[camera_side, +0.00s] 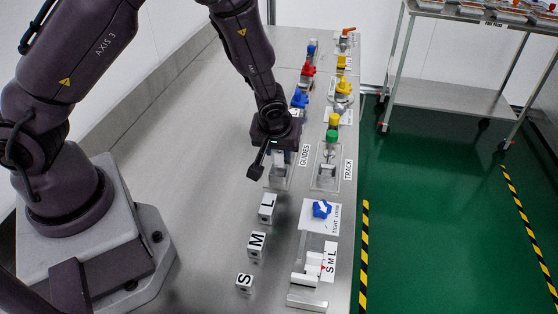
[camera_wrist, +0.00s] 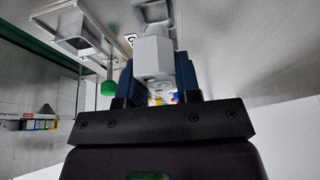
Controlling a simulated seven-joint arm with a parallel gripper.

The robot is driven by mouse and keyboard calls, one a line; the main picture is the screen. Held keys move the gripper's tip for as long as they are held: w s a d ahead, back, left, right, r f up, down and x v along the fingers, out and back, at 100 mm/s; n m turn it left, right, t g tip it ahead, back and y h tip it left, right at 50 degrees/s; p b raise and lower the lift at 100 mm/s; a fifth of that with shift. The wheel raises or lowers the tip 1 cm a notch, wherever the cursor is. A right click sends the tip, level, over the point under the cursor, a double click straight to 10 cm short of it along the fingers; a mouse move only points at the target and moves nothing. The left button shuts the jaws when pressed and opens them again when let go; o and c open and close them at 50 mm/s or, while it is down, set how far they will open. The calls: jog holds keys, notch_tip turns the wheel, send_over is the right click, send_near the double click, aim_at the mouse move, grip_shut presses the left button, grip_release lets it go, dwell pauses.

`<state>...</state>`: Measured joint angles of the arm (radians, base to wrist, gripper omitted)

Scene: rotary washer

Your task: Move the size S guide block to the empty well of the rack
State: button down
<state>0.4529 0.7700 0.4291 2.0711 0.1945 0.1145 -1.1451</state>
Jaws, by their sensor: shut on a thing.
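My gripper (camera_side: 277,152) is over the plate beside the GUIDES label, pointing down. In the wrist view its blue fingers (camera_wrist: 158,80) are shut on a pale grey block (camera_wrist: 153,57). No size letter shows on the held block. A square-mouthed grey well (camera_wrist: 152,11) lies just beyond the block's end; I cannot tell whether they touch. In the side view the GUIDES plate (camera_side: 279,184) is partly hidden by my gripper.
The TRACK fixture (camera_side: 326,173) is to the right of my gripper. Blue, red and yellow valves (camera_side: 308,68) stand beyond. A blue knob (camera_side: 322,209) is nearer. The table's left side is clear.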

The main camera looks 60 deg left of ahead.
aim_at(279, 159)
jog(key=shift+f, duration=1.75)
jog(key=shift+f, duration=0.2)
jog(key=c, duration=0.8)
grip_release()
jog(key=shift+r, duration=0.15)
jog(key=s+d+r+m+h, duration=0.15)
jog(key=s+r, duration=0.35)
jog(key=r, duration=0.7)
jog(key=s+d+r+m+h, duration=0.15)
jog(key=s+r, duration=0.35)
jog(key=r, duration=0.7)
jog(key=s+a+r+m+t, duration=0.1)
jog(key=s+r+m+t, duration=0.1)
jog(key=s+r+m, duration=0.4)
jog(key=s+r, duration=0.1)
jog(key=s, duration=0.2)
jog(key=shift+s+r, duration=0.35)
jog(key=shift+r, duration=0.05)
